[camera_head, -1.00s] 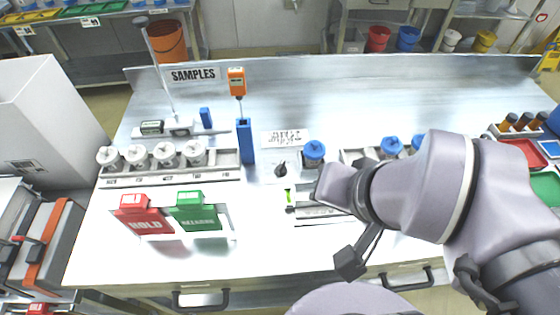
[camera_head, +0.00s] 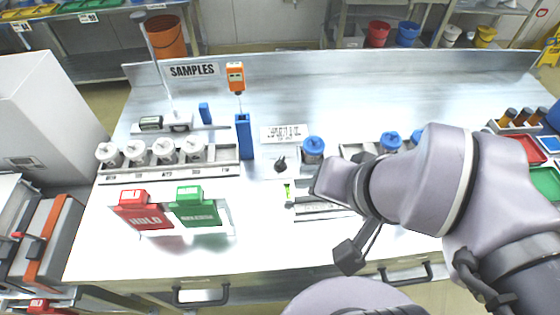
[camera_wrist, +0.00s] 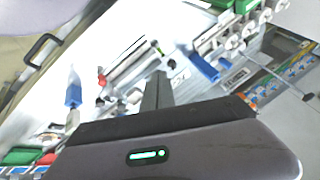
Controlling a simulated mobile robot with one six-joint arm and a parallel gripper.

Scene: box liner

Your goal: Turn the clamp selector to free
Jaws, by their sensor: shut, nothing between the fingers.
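The clamp selector looks to be the small black knob (camera_head: 280,164) on the bench plate, left of a blue-lidded jar (camera_head: 313,147). A white label plate (camera_head: 284,133) stands behind it, its text too blurred to read. The knob's setting is too small to tell. In the head view my wrist (camera_head: 335,181) is to the right of the knob, and my fingertips are hidden. In the wrist view my gripper (camera_wrist: 157,92) is shut and empty above the bench.
A fixture with a green vial (camera_head: 288,190) sits just in front of the knob. A blue holder (camera_head: 244,137) and several white-lidded jars (camera_head: 165,151) are to the left. Red HOLD (camera_head: 139,210) and green (camera_head: 194,206) signs stand front left. The bench's front middle is clear.

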